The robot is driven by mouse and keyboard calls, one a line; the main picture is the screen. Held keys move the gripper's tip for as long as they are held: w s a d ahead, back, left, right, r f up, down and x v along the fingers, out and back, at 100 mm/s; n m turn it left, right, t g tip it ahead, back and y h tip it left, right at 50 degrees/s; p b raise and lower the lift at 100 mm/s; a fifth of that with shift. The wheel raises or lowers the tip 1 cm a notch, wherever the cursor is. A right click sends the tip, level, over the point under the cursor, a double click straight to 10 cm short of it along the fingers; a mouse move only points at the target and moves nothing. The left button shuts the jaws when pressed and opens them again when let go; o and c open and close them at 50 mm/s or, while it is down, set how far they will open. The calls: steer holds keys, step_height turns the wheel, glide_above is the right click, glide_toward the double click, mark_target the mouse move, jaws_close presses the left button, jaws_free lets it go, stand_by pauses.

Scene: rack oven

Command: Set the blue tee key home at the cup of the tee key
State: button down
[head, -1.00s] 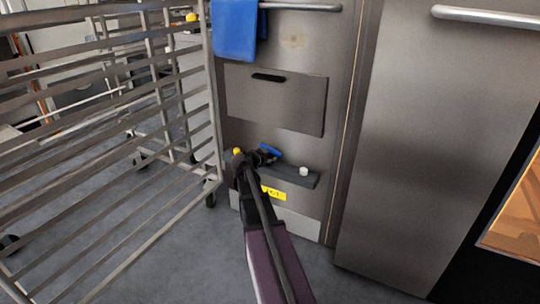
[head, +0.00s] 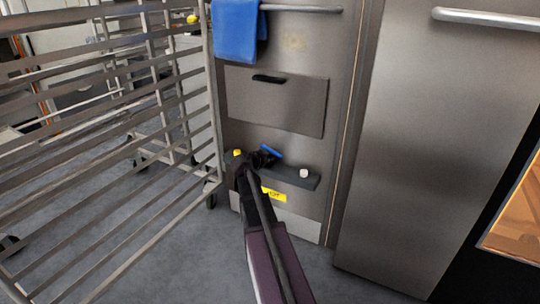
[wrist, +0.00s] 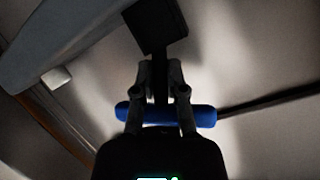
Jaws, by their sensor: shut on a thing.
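The blue tee key (head: 271,152) is held in front of the oven's lower panel, above the dark ledge (head: 311,180). My gripper (head: 264,158) is shut on it. In the wrist view the key's blue crossbar (wrist: 204,116) lies across my gripper (wrist: 161,72), with a dark stem between the fingers. A dark square block (wrist: 155,25) is just past the fingertips. I cannot tell whether this is the key's cup, or whether the key touches it. My arm hides part of the ledge in the head view.
A small white cap (head: 304,173) sits on the ledge, right of my gripper; a yellow knob (head: 237,153) is at its left. A wire-shelf rack (head: 120,140) stands close on the left. A blue towel (head: 236,30) hangs above. The floor at right front is clear.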

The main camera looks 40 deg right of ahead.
steer(key=shift+r, duration=0.2)
step_height(320, 180, up, 4)
steer(key=p, duration=0.4)
steer(key=shift+f, duration=0.1)
steer(key=s+a+p, duration=0.1)
steer(key=s+a, duration=0.9)
steer(key=a, duration=0.2)
steer(key=shift+s+a+r, duration=0.15)
steer(key=shift+r, duration=0.25)
step_height(320, 180, up, 5)
steer(key=n+g+y+p, duration=0.2)
steer(key=g+p, duration=0.1)
steer(key=p, duration=0.6)
glide_above(268, 148)
steer(key=w, duration=0.2)
steer(key=shift+d+f, duration=0.15)
steer(key=shift+d, duration=0.15)
steer(key=shift+w+d+g+y+p, duration=0.3)
steer(key=shift+w+d+y, duration=0.1)
steer(key=shift+d, duration=0.1)
steer(key=shift+n, duration=0.3)
steer(key=shift+f, duration=0.15)
steer(key=shift+f+b, duration=2.35)
steer(key=shift+b, duration=0.15)
